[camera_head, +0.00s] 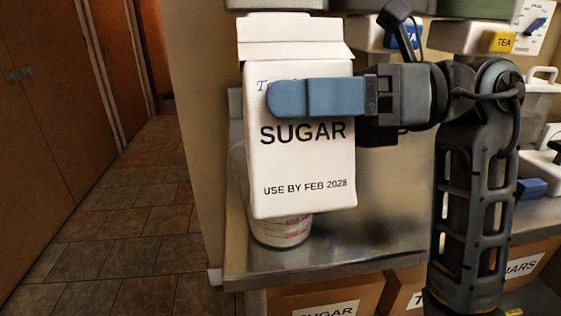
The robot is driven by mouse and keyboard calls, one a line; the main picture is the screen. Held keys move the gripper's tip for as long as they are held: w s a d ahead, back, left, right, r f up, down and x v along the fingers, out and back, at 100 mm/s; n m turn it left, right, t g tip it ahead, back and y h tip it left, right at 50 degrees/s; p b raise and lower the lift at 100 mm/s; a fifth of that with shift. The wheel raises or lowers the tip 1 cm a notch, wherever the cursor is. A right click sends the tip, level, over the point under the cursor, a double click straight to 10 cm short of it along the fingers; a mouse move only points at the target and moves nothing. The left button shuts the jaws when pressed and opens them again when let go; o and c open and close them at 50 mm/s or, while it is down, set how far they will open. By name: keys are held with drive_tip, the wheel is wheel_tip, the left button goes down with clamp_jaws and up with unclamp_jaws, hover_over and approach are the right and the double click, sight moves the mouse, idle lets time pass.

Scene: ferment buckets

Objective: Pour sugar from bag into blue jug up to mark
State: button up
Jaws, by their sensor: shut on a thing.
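A white carton-like bag (298,170) marked "SUGAR" and "USE BY FEB 2028" is near the middle of the head view, upright with a very slight tilt. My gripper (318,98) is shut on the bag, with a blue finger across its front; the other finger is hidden. The top of the bag looks folded. A pale container (280,232) with red markings stands on the metal counter behind and below the bag. The bag hides most of it, so I cannot tell whether it is a jug. No blue jug is clearly visible.
The metal counter (345,258) has bare room right of the pale container. Shelf boxes with a yellow TEA label (499,42) hang above. A cardboard box marked SUGAR (325,298) sits below. Tiled floor (130,210) and wooden doors (50,120) lie left.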

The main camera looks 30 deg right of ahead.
sight(304, 55)
drive_tip(key=shift+n, duration=0.6)
drive_tip(key=r, duration=0.1)
drive_tip(key=r+p, duration=0.1)
drive_tip(key=r, duration=0.2)
drive_tip(key=shift+w+d+r+p, duration=0.1)
drive_tip(key=shift+w+p, duration=0.2)
drive_tip(key=shift+p, duration=0.05)
drive_tip(key=shift+s+n+b, duration=0.5)
drive_tip(key=shift+s+b, duration=0.05)
drive_tip(key=shift+s, duration=0.2)
drive_tip(key=shift+s+d+r+n+b, duration=0.1)
drive_tip(key=shift+s+r+n+b, duration=0.15)
drive_tip(key=shift+s, duration=0.35)
drive_tip(key=shift+s+a+r+n+b, duration=0.15)
drive_tip(key=shift+s+n, duration=0.2)
drive_tip(key=shift+s, duration=0.2)
drive_tip(key=shift+s+d+r+n+b, duration=0.2)
drive_tip(key=shift+s+n, duration=0.1)
drive_tip(key=shift+s, duration=0.3)
